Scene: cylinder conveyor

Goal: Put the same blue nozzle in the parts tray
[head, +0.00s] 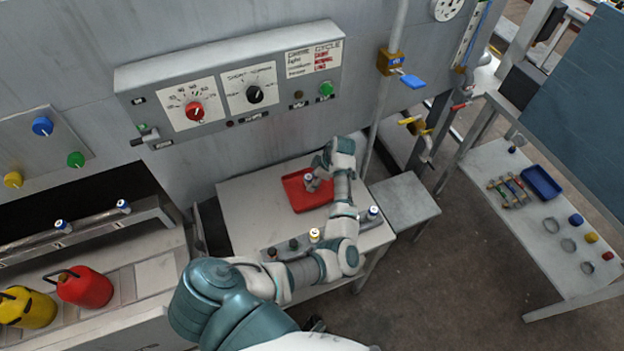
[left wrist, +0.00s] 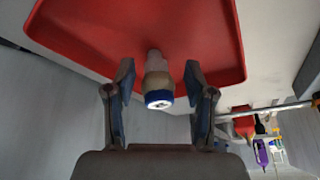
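The red parts tray (head: 296,200) lies on the grey worktable, and its red floor and rim (left wrist: 237,60) fill the top of the left wrist view. The blue nozzle (head: 309,179), a pale body with a blue ring, is at the tray. In the left wrist view the nozzle (left wrist: 158,85) is between my left gripper's fingers, blue-ringed end towards the camera and narrow end towards the tray. My left gripper (left wrist: 158,92) is open, with a gap on each side of the nozzle. I cannot tell whether the nozzle touches the tray floor. My right gripper is not in view.
A rack (head: 290,252) along the table's front holds several nozzles, including a yellow-ringed one (head: 315,235) and a blue-ringed one (head: 373,211). A control panel (head: 230,85) stands behind. A side table with a blue tray (head: 541,183) is at the right.

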